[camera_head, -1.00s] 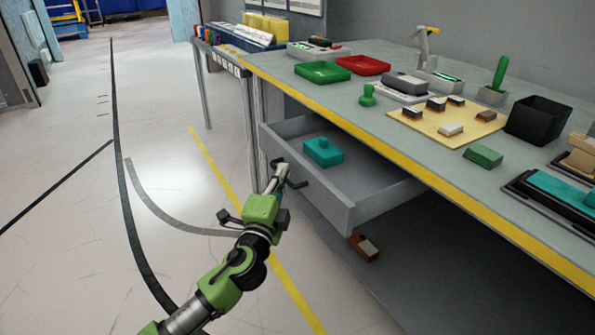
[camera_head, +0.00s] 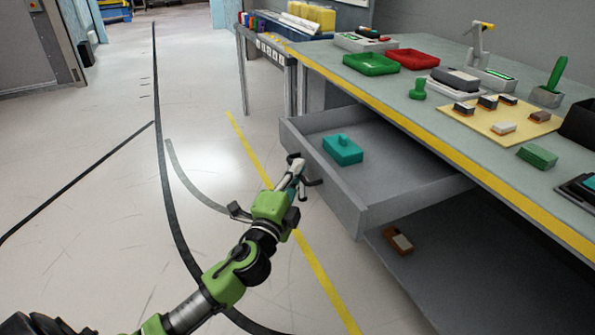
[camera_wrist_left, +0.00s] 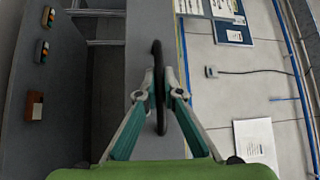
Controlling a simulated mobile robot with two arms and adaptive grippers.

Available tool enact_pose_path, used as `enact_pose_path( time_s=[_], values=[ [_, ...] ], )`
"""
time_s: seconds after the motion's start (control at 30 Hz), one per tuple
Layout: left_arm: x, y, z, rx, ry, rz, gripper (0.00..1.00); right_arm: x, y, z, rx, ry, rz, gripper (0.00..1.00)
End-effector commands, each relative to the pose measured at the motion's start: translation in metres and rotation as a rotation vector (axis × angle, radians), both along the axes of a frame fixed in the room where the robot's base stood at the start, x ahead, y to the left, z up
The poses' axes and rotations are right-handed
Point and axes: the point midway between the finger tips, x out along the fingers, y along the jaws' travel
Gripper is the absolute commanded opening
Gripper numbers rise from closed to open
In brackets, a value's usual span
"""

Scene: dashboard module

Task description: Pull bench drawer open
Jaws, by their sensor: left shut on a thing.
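The bench drawer (camera_head: 358,205) is a grey open-topped box, pulled well out from under the bench top (camera_head: 455,150). My left gripper (camera_head: 297,172) is at the drawer's front face. It is shut on the black bar handle (camera_wrist_left: 158,85), which shows between its fingertips (camera_wrist_left: 159,92) in the left wrist view. Part of the handle also shows beside the gripper in the head view (camera_head: 313,183). My right gripper is in neither view.
A brown and white block (camera_head: 398,240) lies on the lower shelf (camera_head: 455,265) below the drawer. Green (camera_head: 371,63) and red (camera_head: 412,59) trays and several small items stand on the bench top. The floor (camera_head: 90,220) to the left is clear.

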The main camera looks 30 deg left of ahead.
Motion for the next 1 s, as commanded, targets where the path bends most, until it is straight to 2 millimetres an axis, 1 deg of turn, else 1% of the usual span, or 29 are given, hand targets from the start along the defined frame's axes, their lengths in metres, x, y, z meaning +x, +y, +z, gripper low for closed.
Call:
enact_pose_path(
  time_s=[0.03, 0.07, 0.1, 0.4, 0.53, 0.67, 1.0],
  values=[
    [0.000, -0.001, -0.002, -0.001, 0.004, -0.003, 0.12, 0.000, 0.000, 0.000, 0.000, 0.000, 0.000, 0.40],
    [0.000, -0.001, -0.002, -0.001, 0.004, -0.003, 0.20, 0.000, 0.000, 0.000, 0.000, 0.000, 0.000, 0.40],
    [0.000, -0.001, -0.002, -0.001, 0.003, -0.002, 0.25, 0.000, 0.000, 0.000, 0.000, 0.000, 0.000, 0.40],
    [0.000, 0.000, -0.001, -0.001, 0.001, 0.000, 0.25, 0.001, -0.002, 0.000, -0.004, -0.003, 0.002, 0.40],
    [-0.006, -0.001, -0.002, -0.001, 0.002, 0.000, 0.25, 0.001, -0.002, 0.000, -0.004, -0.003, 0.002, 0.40],
    [-0.023, -0.003, -0.005, -0.003, 0.005, -0.001, 0.25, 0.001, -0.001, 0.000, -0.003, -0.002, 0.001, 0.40],
    [-0.086, -0.012, -0.015, -0.005, 0.006, 0.000, 0.25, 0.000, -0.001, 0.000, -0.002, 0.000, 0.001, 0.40]
  ],
)
